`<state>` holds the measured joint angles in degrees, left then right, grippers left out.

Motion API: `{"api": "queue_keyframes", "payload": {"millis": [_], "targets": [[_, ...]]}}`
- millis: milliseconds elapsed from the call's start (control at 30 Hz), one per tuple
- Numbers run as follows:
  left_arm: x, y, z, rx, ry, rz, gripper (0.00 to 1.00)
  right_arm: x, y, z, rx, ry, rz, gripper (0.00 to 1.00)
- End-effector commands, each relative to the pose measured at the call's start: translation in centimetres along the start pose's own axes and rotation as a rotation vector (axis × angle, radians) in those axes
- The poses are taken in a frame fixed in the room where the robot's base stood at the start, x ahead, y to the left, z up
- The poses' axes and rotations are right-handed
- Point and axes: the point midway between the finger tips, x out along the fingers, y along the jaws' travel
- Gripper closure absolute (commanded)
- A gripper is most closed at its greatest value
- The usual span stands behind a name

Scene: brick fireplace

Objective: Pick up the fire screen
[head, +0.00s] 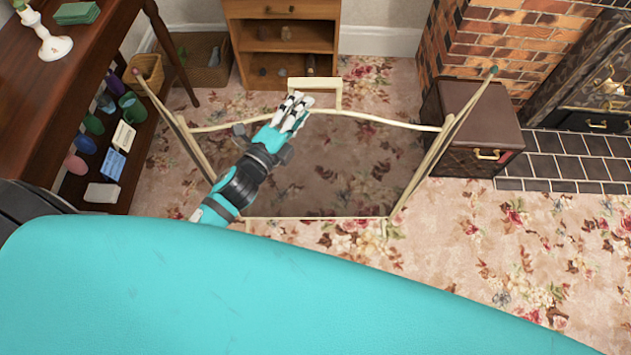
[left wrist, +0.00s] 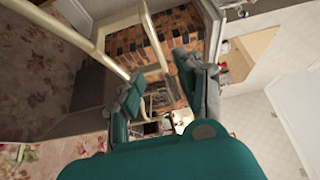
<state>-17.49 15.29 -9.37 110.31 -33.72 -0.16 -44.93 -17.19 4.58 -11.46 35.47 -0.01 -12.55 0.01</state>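The fire screen (head: 425,128) stands upright on the carpet, with a cream-gold frame, a see-through dark mesh and two angled side panels. A squared handle (head: 334,84) rises from the middle of its top rail. My left gripper (head: 296,107) is at the top rail, just by the left part of the handle, and covers some of it. In the left wrist view, the fingers of my left gripper (left wrist: 160,82) are spread apart, with the pale handle (left wrist: 150,32) just beyond them. I cannot tell whether they touch it. My right gripper is not in view.
A dark wooden table (head: 62,92) with a cluttered lower shelf is at the left. A small wooden cabinet (head: 284,9) stands behind the screen. A dark box (head: 470,105) and the brick fireplace (head: 510,45) are at the right. Carpet (head: 480,235) at the front right is clear.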

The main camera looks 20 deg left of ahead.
Motion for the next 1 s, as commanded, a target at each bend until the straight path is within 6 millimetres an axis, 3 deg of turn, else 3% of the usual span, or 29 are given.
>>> {"api": "queue_keyframes", "payload": {"millis": [100,400,700,1000], "targets": [[2.4,-0.2,0.0,-0.001,0.0,-0.003,0.63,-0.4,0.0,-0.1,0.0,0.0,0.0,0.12],[4.8,0.0,0.0,-0.002,0.0,0.001,0.63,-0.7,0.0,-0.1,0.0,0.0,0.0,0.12],[8.9,0.0,0.1,-0.003,0.0,0.0,0.63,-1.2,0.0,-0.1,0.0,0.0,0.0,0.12],[9.4,0.1,0.1,-0.003,0.0,0.001,0.63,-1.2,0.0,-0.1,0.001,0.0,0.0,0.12]]}}
